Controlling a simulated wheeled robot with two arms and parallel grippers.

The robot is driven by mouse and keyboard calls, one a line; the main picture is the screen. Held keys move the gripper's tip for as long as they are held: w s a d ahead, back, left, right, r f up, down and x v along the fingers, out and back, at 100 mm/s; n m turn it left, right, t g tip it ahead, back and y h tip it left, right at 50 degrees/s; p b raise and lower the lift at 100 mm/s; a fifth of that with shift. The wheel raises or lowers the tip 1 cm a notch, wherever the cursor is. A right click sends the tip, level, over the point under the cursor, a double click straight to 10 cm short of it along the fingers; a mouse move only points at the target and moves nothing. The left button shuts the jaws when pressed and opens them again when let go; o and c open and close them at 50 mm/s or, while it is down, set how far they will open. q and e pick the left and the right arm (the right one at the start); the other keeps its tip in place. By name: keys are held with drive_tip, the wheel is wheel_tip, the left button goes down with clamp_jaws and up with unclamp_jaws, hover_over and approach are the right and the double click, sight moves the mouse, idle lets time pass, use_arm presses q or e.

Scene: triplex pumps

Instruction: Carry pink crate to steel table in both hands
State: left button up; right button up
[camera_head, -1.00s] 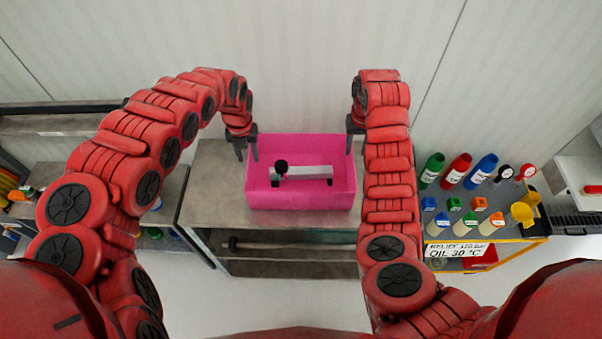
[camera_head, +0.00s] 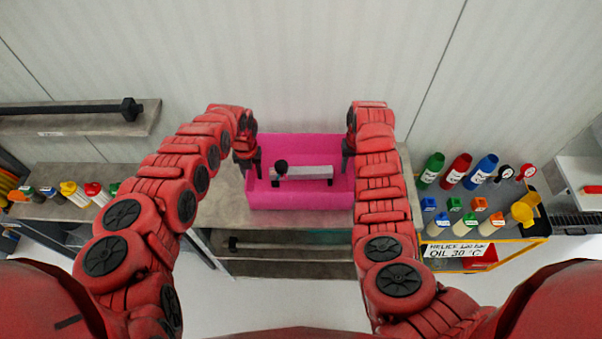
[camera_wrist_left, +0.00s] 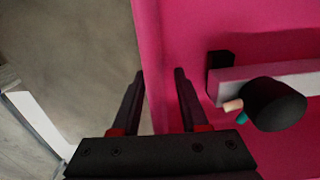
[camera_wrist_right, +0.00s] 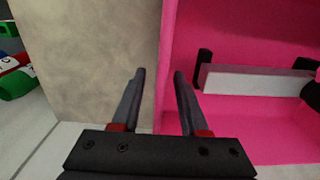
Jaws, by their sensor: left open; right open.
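The pink crate (camera_head: 300,200) sits on a grey table (camera_head: 225,212) against the wall. Inside it lies a pale bar with dark ends and a black knob (camera_head: 305,172). My left gripper (camera_head: 248,170) is open at the crate's left wall. In the left wrist view its fingers (camera_wrist_left: 160,75) straddle the pink wall (camera_wrist_left: 152,60). My right gripper (camera_head: 347,165) is open at the right wall. In the right wrist view its fingers (camera_wrist_right: 160,75) lie on either side of the wall edge (camera_wrist_right: 167,50). Whether the fingers touch the wall cannot be told.
A yellow-edged cart (camera_head: 520,236) with bottles and coloured caps stands at the right. A shelf with a black bar (camera_head: 70,109) and a lower bench with bottles (camera_head: 60,208) are at the left. A long tool (camera_head: 290,244) lies on the table's lower shelf.

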use_arm(q)
clamp_jaws()
use_arm(e)
clamp_jaws()
idle(1.0)
